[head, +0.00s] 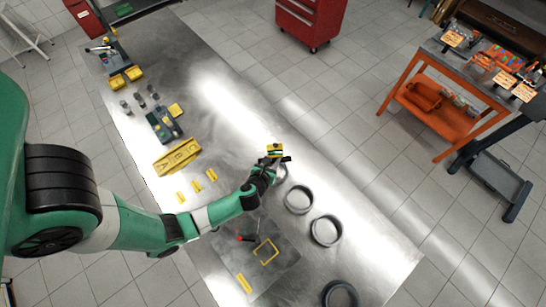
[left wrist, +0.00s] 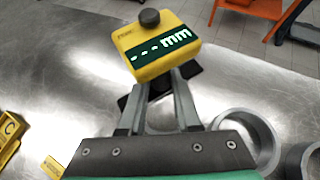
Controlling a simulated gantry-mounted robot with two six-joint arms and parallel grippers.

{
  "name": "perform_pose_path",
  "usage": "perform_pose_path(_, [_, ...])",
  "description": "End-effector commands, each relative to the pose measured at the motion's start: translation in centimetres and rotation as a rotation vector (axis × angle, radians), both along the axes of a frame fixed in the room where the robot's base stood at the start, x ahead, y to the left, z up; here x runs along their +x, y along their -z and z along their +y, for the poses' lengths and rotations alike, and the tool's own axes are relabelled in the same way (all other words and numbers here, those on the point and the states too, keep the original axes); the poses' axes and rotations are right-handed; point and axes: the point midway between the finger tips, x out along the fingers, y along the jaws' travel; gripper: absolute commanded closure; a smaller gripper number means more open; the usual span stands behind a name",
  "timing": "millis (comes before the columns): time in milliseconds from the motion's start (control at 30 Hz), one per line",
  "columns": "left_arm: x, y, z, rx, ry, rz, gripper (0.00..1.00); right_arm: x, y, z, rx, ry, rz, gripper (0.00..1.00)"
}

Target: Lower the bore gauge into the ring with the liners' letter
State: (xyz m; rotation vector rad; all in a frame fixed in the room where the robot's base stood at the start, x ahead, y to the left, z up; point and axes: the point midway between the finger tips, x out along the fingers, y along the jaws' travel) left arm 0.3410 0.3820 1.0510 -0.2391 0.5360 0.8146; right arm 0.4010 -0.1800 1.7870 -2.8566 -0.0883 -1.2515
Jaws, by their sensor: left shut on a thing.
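My left gripper (head: 272,163) is shut on the yellow bore gauge (head: 275,149) and holds it over the steel table. In the left wrist view the gauge (left wrist: 155,50) has a dark knob on top and a display reading "- - - mm". Its lower end is hidden behind the fingers (left wrist: 160,95). Grey metal rings stand on the table: one (head: 281,172) partly hidden by the gripper, one in the middle (head: 299,212) and one further down (head: 326,242). No letters are readable on the rings. My right gripper is not in view.
A yellow lettered block (head: 177,157) lies left of the arm, with small yellow tags (head: 196,187) near it. A dark ring (head: 340,293) lies at the table's near end. A grey mat (head: 262,275) with a yellow square outline lies below the arm.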

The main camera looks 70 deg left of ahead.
Motion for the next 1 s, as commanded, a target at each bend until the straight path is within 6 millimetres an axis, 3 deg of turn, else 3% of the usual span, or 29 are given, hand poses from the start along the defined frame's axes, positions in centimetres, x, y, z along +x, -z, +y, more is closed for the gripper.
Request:
perform_pose_path(500, [0.1, 4.0, 0.0, 0.002, 0.001, -0.002, 1.00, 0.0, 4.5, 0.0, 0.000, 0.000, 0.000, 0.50])
perform_pose_path(1000, [0.1, 6.9, 0.0, 0.001, 0.001, -0.002, 1.00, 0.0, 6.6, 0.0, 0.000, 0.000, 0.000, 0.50])
